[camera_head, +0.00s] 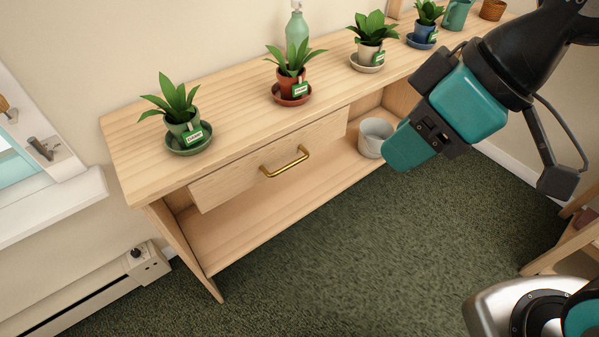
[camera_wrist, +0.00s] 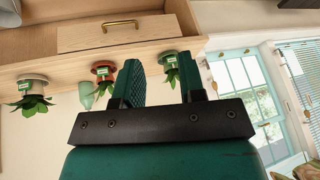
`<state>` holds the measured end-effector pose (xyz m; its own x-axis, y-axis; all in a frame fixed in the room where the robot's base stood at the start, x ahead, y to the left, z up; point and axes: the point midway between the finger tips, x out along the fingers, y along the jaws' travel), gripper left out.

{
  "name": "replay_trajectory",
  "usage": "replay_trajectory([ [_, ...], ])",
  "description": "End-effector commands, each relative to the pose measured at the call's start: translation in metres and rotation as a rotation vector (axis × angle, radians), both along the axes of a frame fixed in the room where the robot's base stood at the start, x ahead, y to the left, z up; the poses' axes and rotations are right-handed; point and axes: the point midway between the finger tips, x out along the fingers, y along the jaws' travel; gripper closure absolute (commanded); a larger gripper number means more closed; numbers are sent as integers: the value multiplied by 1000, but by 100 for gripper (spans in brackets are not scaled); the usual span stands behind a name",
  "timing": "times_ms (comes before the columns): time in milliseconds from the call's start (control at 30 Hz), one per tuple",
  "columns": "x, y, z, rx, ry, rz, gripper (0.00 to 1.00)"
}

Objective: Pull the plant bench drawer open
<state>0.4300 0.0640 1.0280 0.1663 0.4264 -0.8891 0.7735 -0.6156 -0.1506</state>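The plant bench (camera_head: 225,126) is a pale wooden bench along the wall with an open lower shelf. Its drawer (camera_head: 235,178) sits under the top and looks shut, with a brass bar handle (camera_head: 286,162) on its front. In the wrist view, which looks upside down, the drawer (camera_wrist: 85,36) and handle (camera_wrist: 118,24) show at the top left, beyond my fingers. My gripper (camera_head: 396,158) hangs in front of the bench, to the right of the handle and apart from it. In the wrist view my gripper (camera_wrist: 158,76) has its two fingers spread, with nothing held between them.
Potted plants on saucers, including a green pot (camera_head: 183,130) and a red pot (camera_head: 291,82), line the bench top with a green bottle (camera_head: 296,30). A grey pot (camera_head: 374,138) stands on the lower shelf. A heater (camera_head: 95,292) is at the left. Green carpet (camera_head: 350,250) before the drawer is clear.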

Motion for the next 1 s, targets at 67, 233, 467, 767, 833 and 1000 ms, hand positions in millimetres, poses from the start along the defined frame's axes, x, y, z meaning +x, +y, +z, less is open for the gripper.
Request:
replay_trajectory([
  [67, 13, 3, -56, 12, -118, 66, 63],
  [233, 41, 10, -114, 3, -387, 215, 63],
  [467, 73, 20, -185, -73, -763, 410, 63],
  [767, 103, 29, -261, -282, -1233, 618, 63],
  [833, 107, 29, -272, -336, -1319, 651, 63],
  [1000, 112, 31, -285, -437, -1458, 701, 63],
])
